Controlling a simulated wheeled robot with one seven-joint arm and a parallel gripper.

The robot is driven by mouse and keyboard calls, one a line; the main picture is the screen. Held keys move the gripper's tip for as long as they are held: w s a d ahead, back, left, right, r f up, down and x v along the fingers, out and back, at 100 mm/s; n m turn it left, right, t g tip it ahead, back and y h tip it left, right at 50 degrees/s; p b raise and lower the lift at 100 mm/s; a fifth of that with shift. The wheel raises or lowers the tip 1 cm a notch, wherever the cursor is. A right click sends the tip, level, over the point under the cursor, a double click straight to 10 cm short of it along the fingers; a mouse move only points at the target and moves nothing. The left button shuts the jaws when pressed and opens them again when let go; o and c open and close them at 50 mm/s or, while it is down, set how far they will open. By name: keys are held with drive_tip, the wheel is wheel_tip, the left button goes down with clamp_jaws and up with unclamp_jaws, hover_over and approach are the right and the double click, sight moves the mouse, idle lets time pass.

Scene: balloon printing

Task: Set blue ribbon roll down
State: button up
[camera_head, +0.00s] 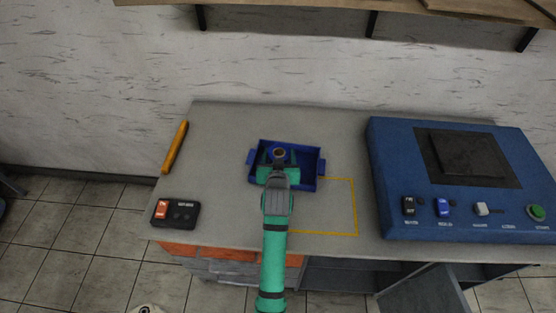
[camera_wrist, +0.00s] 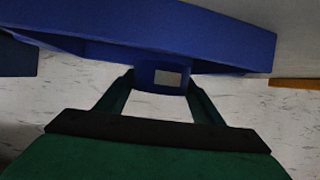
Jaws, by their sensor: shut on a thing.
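The blue ribbon roll (camera_head: 279,152) shows in the head view as a small dark blue ring with a brownish centre. In the wrist view the roll (camera_wrist: 145,75) is a short blue cylinder with a pale rectangular patch. My green gripper (camera_head: 279,163) is shut on it, one finger on each side; the wrist view shows the same grip (camera_wrist: 160,82). A blue tray (camera_head: 307,180) with side handles lies on the grey table. The roll and gripper are over the tray in the head view. Whether the roll touches the tray floor I cannot tell.
A yellow outline (camera_head: 355,207) is marked on the table (camera_head: 225,130), partly under the tray. A large blue machine (camera_head: 450,180) stands to the right. A black switch box (camera_head: 176,213) and an orange stick (camera_head: 175,147) lie to the left. A shelf (camera_head: 340,8) hangs above.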

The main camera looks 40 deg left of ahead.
drive_tip(key=shift+f, duration=1.55)
drive_tip(key=shift+f, duration=0.15)
drive_tip(key=o, duration=1.1)
drive_tip(key=shift+c, duration=0.2)
drive_tip(key=shift+d, duration=0.1)
drive_tip(key=v, duration=1.2)
drive_tip(key=shift+s+r, duration=0.1)
drive_tip(key=shift+r, duration=0.15)
